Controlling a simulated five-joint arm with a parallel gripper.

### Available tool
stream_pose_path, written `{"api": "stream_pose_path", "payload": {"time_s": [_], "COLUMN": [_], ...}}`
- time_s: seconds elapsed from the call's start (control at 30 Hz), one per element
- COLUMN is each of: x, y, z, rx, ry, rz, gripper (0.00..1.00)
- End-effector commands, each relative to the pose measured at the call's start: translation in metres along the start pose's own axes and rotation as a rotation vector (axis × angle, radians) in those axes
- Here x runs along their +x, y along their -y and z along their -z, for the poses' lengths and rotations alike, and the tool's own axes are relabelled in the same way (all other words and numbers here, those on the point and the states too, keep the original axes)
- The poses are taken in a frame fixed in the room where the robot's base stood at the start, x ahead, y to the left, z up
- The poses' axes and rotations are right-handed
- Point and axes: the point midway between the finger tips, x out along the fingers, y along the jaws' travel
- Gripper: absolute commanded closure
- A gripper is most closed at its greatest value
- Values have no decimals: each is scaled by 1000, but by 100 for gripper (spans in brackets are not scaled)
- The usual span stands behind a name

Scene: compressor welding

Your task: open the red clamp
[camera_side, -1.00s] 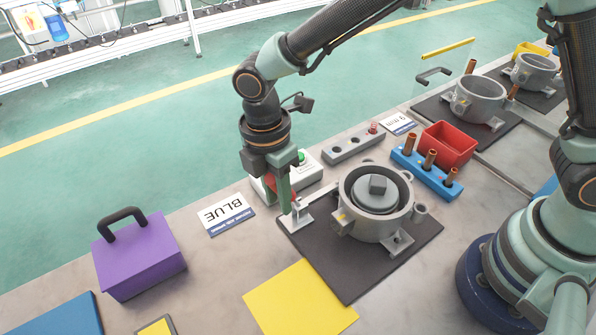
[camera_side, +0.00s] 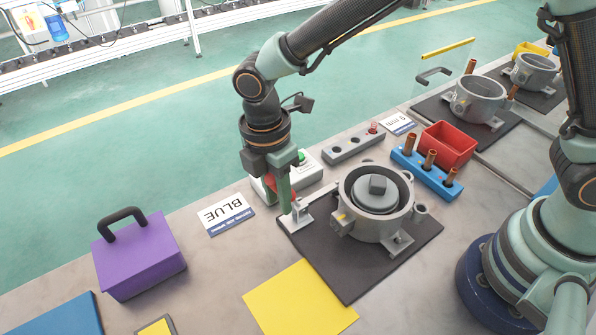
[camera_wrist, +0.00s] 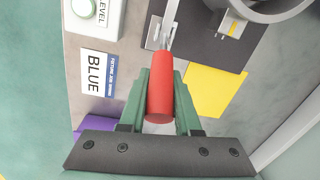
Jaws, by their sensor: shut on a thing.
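The red clamp shows its red handle (camera_wrist: 164,85) in the wrist view, lying between the two green fingers of my gripper (camera_wrist: 162,78). My gripper is shut on this handle. In the side view my gripper (camera_side: 284,198) points down over the clamp's pale metal base (camera_side: 298,219), at the left corner of the dark mat. The clamp's metal arm (camera_side: 321,193) reaches toward the grey compressor housing (camera_side: 376,222). Most of the red handle is hidden behind my fingers in the side view, so its exact tilt is hard to tell there.
A box with a green button (camera_side: 306,170) stands close behind my gripper. A BLUE label (camera_side: 226,214) and a purple block with a handle (camera_side: 140,257) lie to the left. A yellow sheet (camera_side: 299,300) is in front. A blue holder (camera_side: 426,174) and red bin (camera_side: 449,144) stand right.

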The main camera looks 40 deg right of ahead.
Motion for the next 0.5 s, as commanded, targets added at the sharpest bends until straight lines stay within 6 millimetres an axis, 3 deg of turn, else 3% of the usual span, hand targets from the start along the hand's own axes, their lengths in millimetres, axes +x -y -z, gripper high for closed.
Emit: {"api": "stream_pose_path", "payload": {"time_s": [0.5], "x": [7], "y": [-1], "z": [10], "rx": [11], "ry": [44], "rz": [76], "gripper": [100]}}
